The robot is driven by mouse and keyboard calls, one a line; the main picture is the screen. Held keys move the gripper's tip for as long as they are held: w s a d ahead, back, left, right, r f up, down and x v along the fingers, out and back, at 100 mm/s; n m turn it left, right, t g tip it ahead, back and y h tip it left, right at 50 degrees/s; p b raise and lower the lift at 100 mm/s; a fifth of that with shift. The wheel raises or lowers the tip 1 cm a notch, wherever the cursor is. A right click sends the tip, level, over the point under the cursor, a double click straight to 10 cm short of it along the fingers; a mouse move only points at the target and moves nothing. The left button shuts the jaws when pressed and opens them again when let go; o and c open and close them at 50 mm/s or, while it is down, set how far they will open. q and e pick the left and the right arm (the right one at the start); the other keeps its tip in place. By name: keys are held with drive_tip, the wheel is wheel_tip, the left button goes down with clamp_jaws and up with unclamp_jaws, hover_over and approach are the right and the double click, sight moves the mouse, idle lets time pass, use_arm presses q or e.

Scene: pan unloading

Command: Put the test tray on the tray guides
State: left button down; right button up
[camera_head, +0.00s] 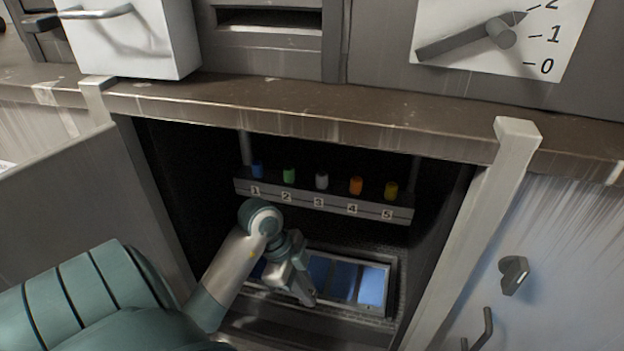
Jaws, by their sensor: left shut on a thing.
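The test tray (347,304), a grey frame with several blue panels, is low inside the open cabinet bay. My left arm reaches into the bay from the left. My left gripper (308,295) is at the tray's front edge, shut on the tray, and it hides part of the tray's left side. The tray guides are not clearly distinguishable in the dark bay. I cannot tell whether the tray touches them. My right gripper is not in view.
A shelf numbered 1 to 5 (330,203) holds several coloured vials above the tray. The bay has a right post (485,220), a worktop edge (300,120) above and an open door (85,205) at left. A dial (500,32) is above right.

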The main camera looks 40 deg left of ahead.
sight(318, 288)
use_arm(q)
drive_tip(key=w+a, duration=0.1)
drive_tip(key=w, duration=0.2)
drive_tip(key=shift+a, duration=0.35)
drive_tip(key=shift+w+a+p, duration=0.2)
drive_tip(key=shift+w+p, duration=0.2)
drive_tip(key=shift+w, duration=0.05)
drive_tip(key=shift+f, duration=0.8)
drive_tip(key=shift+f+p, duration=0.35)
drive_tip(key=shift+f, duration=0.65)
drive_tip(key=shift+f, duration=0.1)
